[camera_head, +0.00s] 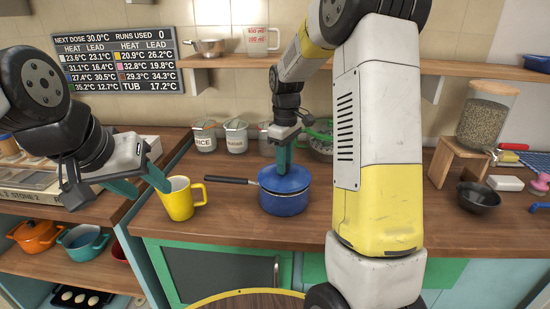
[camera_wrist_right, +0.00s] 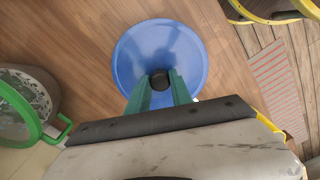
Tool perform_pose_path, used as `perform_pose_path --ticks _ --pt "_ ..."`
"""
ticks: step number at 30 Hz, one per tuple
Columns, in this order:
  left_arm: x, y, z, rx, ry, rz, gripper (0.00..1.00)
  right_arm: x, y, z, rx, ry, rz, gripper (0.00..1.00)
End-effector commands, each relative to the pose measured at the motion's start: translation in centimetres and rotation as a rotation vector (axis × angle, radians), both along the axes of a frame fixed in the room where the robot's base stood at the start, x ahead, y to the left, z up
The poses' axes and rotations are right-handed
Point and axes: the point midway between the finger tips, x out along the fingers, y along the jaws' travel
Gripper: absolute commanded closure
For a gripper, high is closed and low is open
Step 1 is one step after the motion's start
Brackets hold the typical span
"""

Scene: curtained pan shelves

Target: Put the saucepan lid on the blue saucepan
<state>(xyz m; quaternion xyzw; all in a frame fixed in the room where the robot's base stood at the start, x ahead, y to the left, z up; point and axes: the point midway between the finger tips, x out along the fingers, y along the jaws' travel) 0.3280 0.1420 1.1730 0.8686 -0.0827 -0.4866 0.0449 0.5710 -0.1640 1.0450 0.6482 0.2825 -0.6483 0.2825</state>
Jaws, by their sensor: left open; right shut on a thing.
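The blue saucepan (camera_head: 284,204) stands on the wooden counter with its black handle pointing left. In the right wrist view the round lid (camera_wrist_right: 160,48) has a dark knob between my green fingers. My right gripper (camera_head: 283,164) is shut on this knob; it also shows in the wrist view (camera_wrist_right: 159,84). My left gripper (camera_head: 146,184) is open and empty, left of the yellow mug.
A yellow mug (camera_head: 180,199) stands left of the saucepan, near my left gripper. White canisters (camera_head: 236,137) and a green-rimmed glass bowl (camera_head: 321,139) stand behind. A black bowl (camera_head: 478,197) is at the right. Some counter in front of the saucepan is clear.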

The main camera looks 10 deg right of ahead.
Motion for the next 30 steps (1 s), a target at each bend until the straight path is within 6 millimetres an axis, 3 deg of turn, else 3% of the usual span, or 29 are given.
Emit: perform_pose_path --ticks 23,24,27,30 --pt "0.0 0.0 0.0 0.0 0.0 0.0 0.52 0.0 0.0 -1.2 0.0 -0.001 0.0 1.0" --pt "0.0 0.0 0.0 0.0 0.0 0.0 0.52 0.0 0.0 -1.1 0.0 -0.001 0.0 0.68" --pt "0.0 0.0 0.0 0.0 0.0 0.0 0.52 0.0 0.0 -1.1 0.0 -0.001 0.0 0.48" --pt "0.0 0.0 0.0 0.0 0.0 0.0 0.52 0.0 0.0 -1.1 -0.001 -0.001 0.0 0.48"
